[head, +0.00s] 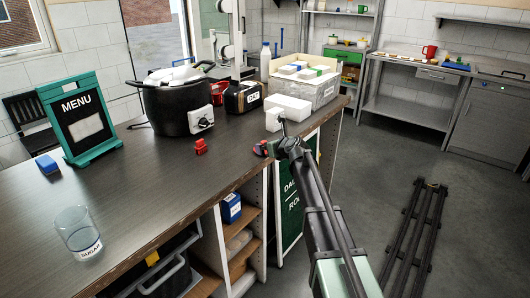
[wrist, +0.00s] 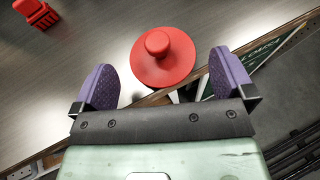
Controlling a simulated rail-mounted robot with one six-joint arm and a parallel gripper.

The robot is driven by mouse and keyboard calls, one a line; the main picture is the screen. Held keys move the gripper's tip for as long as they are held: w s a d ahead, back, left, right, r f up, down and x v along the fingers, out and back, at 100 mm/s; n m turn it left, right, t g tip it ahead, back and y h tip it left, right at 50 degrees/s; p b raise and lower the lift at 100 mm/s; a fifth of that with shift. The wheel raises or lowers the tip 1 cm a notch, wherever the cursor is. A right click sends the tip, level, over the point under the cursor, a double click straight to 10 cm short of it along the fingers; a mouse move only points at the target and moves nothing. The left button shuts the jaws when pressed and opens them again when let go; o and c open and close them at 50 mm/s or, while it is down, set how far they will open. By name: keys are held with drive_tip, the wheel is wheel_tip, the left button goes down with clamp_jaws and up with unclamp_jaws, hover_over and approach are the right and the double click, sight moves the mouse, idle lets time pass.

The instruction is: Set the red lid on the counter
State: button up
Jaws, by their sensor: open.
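The red lid (wrist: 163,58), a round disc with a knob, lies at the counter's front edge and partly overlaps that edge in the wrist view. In the head view the lid (head: 261,149) is small and partly hidden by my gripper (head: 275,145). My gripper (wrist: 165,86) is open, with its two purple pads apart on either side of the lid's near part, and no contact shows. The dark wood counter (head: 140,190) runs along the left. Whether the lid rests fully on it I cannot tell. An open glass sugar jar (head: 78,232) stands near the counter's front left.
A small red item (head: 201,147) sits left of the lid. A black cooker (head: 178,107), a menu stand (head: 80,118), a blue block (head: 47,165) and a white crate (head: 303,88) stand on the counter. A green board (head: 291,215) leans below its edge. Counter room is clear between jar and cooker.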

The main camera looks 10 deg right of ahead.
drive_tip(key=b+x, duration=0.2)
drive_tip(key=x, duration=0.3)
drive_tip(key=shift+w+a, duration=0.1)
drive_tip(key=shift+a, duration=0.05)
drive_tip(key=shift+r, duration=0.1)
drive_tip(key=c, duration=0.7)
wheel_tip(320, 180, up, 20)
drive_tip(key=p, duration=2)
